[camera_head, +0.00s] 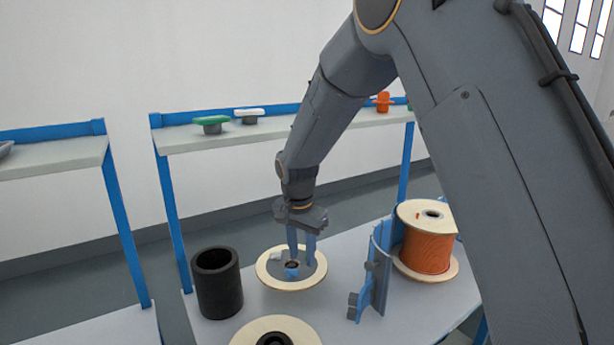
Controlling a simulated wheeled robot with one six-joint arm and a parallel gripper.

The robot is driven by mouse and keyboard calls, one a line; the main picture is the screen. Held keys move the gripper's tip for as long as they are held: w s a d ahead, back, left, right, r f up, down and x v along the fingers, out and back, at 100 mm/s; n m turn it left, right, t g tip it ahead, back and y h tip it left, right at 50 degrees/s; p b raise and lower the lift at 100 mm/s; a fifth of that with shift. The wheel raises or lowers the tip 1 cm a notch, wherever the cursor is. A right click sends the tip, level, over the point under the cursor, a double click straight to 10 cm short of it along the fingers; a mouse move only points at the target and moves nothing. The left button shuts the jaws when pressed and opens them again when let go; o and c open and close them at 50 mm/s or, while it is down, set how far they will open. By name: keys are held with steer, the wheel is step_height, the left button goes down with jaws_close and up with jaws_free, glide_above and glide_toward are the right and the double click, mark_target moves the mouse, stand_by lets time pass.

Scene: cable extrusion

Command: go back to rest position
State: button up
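My gripper (301,258) is at the end of my arm, pointing down over the table. Its two blue fingers stand apart with a narrow gap, and I see nothing held between them. They are in front of or just above a pale ring-shaped spool flange (267,280) with a dark hub and a small blue part at its centre. Whether the fingertips touch the flange cannot be told.
A black cylinder (217,290) stands left of the flange. Another pale spool (245,336) is at the front edge. A blue bracket (378,275) and an orange cable spool (427,250) stand right. Behind, a blue-framed shelf (190,138) holds green (211,120), white (249,112) and orange (383,99) parts.

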steer(key=s+d+r+n+b, duration=0.1)
steer(key=s+d, duration=0.6)
steer(key=d, duration=0.2)
steer(key=s+d+r+n, duration=0.1)
steer(key=s+d+n, duration=0.1)
steer(key=s+d, duration=0.6)
steer(key=s+d+f+n+g+b, duration=0.1)
steer(key=s+d, duration=0.3)
steer(key=s, duration=0.3)
steer(key=s+d+f+n+g, duration=0.1)
steer(key=s+d, duration=0.3)
steer(key=s, duration=0.2)
steer(key=shift+n, duration=0.6)
steer(key=a+p, duration=0.1)
steer(key=a+r+p, duration=0.1)
steer(key=s+a+r+p, duration=0.1)
steer(key=a, duration=0.1)
steer(key=shift+r, duration=0.1)
